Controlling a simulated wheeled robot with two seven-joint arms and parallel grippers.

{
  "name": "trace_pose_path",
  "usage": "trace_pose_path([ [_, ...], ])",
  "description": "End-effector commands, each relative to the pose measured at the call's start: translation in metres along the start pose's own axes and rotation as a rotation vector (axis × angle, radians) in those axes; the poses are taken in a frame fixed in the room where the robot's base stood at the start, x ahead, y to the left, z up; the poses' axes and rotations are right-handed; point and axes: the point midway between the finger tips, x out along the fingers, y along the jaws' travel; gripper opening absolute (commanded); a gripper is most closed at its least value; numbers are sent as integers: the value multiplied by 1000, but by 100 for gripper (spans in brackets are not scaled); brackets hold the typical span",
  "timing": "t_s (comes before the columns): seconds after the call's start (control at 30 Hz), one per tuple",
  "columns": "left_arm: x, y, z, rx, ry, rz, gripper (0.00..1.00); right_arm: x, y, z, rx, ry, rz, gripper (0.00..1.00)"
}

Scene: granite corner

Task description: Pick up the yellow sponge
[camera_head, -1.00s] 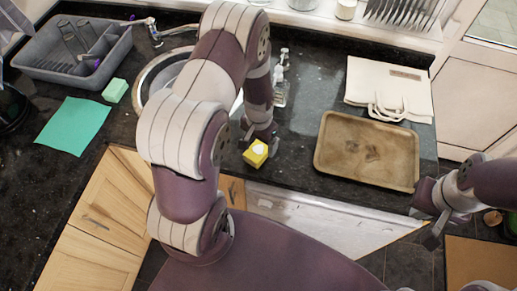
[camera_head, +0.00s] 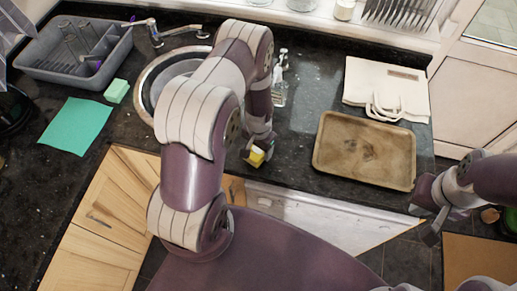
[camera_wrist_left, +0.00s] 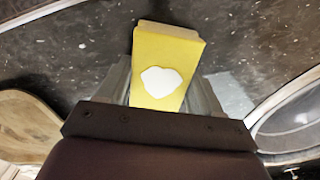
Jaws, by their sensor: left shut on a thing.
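The yellow sponge (camera_head: 256,156) is a small block with a white patch on its face, near the front edge of the dark counter in the head view. It also shows large in the left wrist view (camera_wrist_left: 166,62), between the two fingers. My left gripper (camera_head: 258,150) is shut on the sponge, its fingers on either side of it. Part of the sponge is hidden by the gripper in the head view. I cannot tell whether it touches the counter. My right gripper (camera_head: 426,222) is at the far right, away from the sponge, with its fingers apart and nothing between them.
A brown tray (camera_head: 330,180) lies right of the sponge, with a white cloth bag (camera_head: 375,85) behind it. A soap bottle (camera_head: 279,92) and sink (camera_head: 150,85) are behind. A green sponge (camera_head: 117,91), teal cloth (camera_head: 76,127) and grey dish rack (camera_head: 60,72) are at left.

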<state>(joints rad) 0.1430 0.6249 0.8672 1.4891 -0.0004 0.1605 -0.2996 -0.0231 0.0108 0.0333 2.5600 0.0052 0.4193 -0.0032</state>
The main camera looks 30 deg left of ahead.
Motion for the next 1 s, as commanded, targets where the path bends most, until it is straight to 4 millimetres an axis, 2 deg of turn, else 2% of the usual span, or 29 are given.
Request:
trace_pose_path([
  [0.17,-11,0,-1,0,3,-1,32,6,0,1,0,0,0,0],
  [0.33,-40,3,-2,3,6,-2,32,20,0,2,0,0,0,0],
  [0.7,-90,89,-16,6,4,0,32,47,0,6,0,0,0,0],
  [0.83,-103,107,-18,3,2,0,32,51,0,6,0,0,0,0],
  [1.0,-110,115,-19,0,1,0,32,52,0,6,0,0,0,0],
])
